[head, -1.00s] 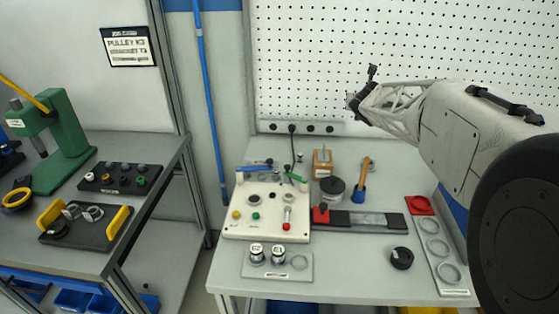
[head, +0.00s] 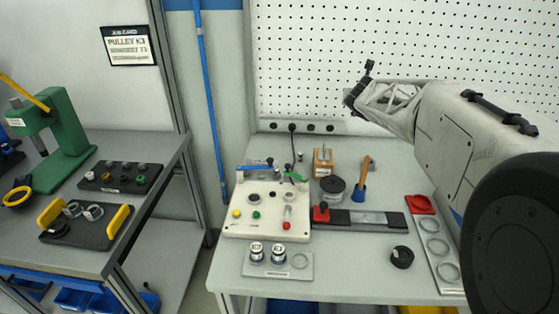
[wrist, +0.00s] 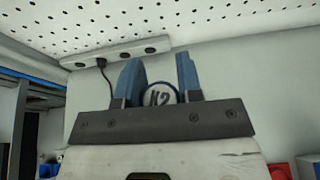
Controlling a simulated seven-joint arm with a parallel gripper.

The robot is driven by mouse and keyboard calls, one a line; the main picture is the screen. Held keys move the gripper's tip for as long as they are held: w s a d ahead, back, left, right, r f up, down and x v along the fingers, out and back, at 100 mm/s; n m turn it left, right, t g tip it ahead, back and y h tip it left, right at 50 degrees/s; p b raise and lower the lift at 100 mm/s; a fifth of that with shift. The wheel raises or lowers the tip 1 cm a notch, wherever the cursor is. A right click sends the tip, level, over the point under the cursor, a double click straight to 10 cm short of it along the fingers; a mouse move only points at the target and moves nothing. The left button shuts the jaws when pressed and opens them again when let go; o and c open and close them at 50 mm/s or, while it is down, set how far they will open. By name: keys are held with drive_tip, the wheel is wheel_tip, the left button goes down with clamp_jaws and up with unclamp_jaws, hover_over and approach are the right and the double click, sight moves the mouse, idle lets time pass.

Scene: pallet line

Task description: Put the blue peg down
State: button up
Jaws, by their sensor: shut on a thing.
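In the wrist view my gripper (wrist: 158,60) has two blue fingers, shut on a round-faced piece (wrist: 159,95) with a pale face marked K2 and a dark blue rim. This looks like the blue peg; the rest of it is hidden by the gripper body. The piece is held up in the air, with the pegboard wall and power strip behind. In the head view the end of my arm is at the upper right, well above the bench, and the fingers and held piece cannot be made out there.
The bench (head: 350,286) holds a cream panel (head: 258,231) with buttons, a grey plate (head: 303,272) bearing two labelled cylinders, a black ring piece (head: 402,257), a dark rail (head: 388,220), and a ring tray (head: 449,288). A black pot (head: 331,189) stands behind. Bare bench shows at the front.

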drive_tip(key=shift+w+a+m+g+h, duration=0.6)
drive_tip(key=shift+a+m+g+h, duration=3.25)
drive_tip(key=shift+a, duration=7.85)
wheel_tip(320, 180, down, 10)
drive_tip(key=m+t+h, duration=0.2)
drive_tip(key=shift+h, duration=0.35)
drive_tip(key=shift+f, duration=0.2)
wheel_tip(320, 180, down, 6)
drive_tip(key=shift+t, duration=0.25)
drive_tip(key=shift+f, duration=1.85)
drive_tip(key=shift+f, duration=0.65)
drive_tip(key=o, duration=0.9)
